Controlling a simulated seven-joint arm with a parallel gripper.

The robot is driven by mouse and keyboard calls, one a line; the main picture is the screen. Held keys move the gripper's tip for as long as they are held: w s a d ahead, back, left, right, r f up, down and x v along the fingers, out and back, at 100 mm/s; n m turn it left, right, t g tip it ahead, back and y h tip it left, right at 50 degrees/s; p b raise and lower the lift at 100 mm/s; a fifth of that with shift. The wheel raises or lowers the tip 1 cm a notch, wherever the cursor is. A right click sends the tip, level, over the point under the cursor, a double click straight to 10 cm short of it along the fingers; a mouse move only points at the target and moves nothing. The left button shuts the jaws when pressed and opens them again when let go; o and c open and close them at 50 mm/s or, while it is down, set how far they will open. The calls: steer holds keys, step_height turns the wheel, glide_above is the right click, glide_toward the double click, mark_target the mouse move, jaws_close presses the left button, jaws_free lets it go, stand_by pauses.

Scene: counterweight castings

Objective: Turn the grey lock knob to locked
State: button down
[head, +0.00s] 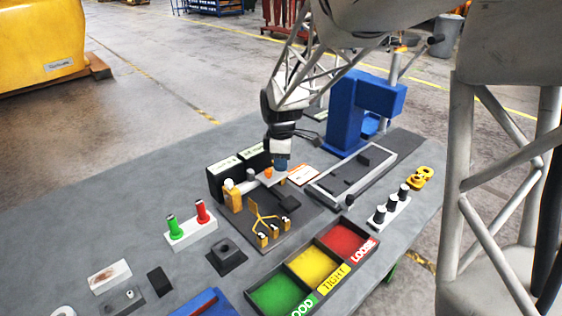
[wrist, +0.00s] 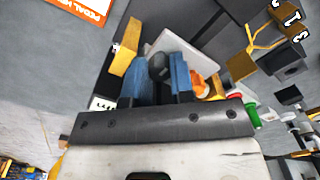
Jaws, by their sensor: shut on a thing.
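The grey lock knob (wrist: 160,67) is dark and round-topped. In the wrist view it sits between the two blue fingers of my gripper (wrist: 158,82), over a pale plate (wrist: 190,52). My gripper is shut on it. An orange piece (wrist: 198,83) is just beside the right finger. In the head view my gripper (head: 281,166) points down at the right part of the small fixture, with the orange piece (head: 268,172) to its left. The gripped knob is hidden there. Which way the knob is turned I cannot tell.
Dark boxes with pale labels (head: 224,180) stand behind the fixture. Red (head: 202,211) and green (head: 174,228) posts stand left. A yellow branched piece (head: 262,217) is in front. A blue machine (head: 350,112) is behind right; coloured bins (head: 313,264) are in front.

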steer(key=shift+m, duration=0.3)
steer(key=m, duration=0.8)
steer(key=shift+m, duration=0.4)
steer(key=m, duration=0.8)
steer(key=shift+m, duration=0.3)
steer(key=c, duration=1)
jaws_free()
steer(key=shift+r, duration=0.1)
